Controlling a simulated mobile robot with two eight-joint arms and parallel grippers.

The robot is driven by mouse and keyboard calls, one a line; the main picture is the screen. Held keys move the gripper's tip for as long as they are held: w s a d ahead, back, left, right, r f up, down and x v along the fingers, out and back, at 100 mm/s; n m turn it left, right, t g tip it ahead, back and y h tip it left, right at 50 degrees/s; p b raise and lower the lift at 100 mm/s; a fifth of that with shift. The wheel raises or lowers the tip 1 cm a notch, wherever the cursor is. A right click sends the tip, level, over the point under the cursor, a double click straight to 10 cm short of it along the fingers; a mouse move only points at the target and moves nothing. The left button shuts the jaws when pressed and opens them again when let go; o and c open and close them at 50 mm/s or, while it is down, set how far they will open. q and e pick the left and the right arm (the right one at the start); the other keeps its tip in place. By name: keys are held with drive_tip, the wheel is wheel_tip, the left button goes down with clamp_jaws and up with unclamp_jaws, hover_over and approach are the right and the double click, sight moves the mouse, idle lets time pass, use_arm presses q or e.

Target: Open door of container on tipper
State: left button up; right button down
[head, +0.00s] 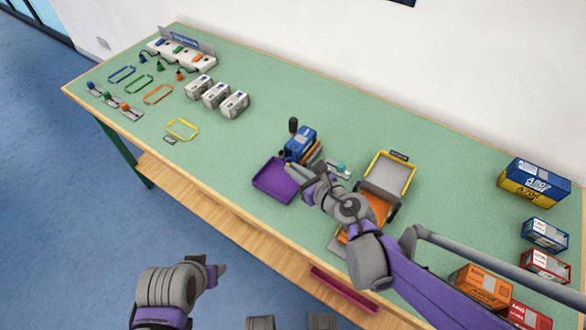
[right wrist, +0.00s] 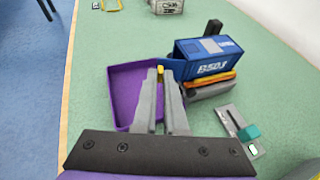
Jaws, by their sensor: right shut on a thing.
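A small blue container (head: 301,139) with white lettering sits on a grey and orange base beside a purple tray (head: 262,189). It also shows in the right wrist view (right wrist: 206,66), right of my fingers, with its left end facing the tray. My right gripper (head: 290,167) is at that end, above the tray's edge. In the right wrist view its fingers (right wrist: 164,82) are shut on a small yellow piece (right wrist: 160,71) that shows at their tips. Whether this piece joins the container's door is hidden by the fingers. My left gripper (head: 215,268) is off the table, at the lower left.
A grey tray with a yellow rim (head: 405,158) stands on an orange vehicle, right of my right wrist. A small panel with a teal knob (right wrist: 249,132) lies close to the right fingers. Several box containers (head: 532,184) line the right end. Open green tabletop lies behind the blue container.

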drive_tip(key=d+n+g+y, duration=0.1)
drive_tip(key=n, duration=0.1)
drive_tip(key=d+n+g+y, duration=0.1)
drive_tip(key=g+y, duration=0.1)
drive_tip(key=shift+w+n, duration=0.1)
drive_tip(key=shift+n, duration=0.3)
drive_tip(key=shift+w+d+n+g+y, duration=0.1)
drive_tip(key=shift+d+n+g+y, duration=0.2)
drive_tip(key=shift+n+g+y, duration=0.45)
drive_tip(key=shift+w+d+n+g+y, duration=0.1)
drive_tip(key=shift+d+n+g+y, duration=0.25)
drive_tip(key=shift+n+g, duration=0.75)
drive_tip(key=shift+g, duration=0.25)
drive_tip(key=c, duration=1)
unclamp_jaws()
drive_tip(key=shift+o, duration=0.2)
drive_tip(key=p+v, duration=0.1)
drive_tip(key=v, duration=0.9)
drive_tip(key=shift+s+d, duration=0.15)
drive_tip(key=shift+d, duration=0.2)
drive_tip(key=shift+r, duration=0.1)
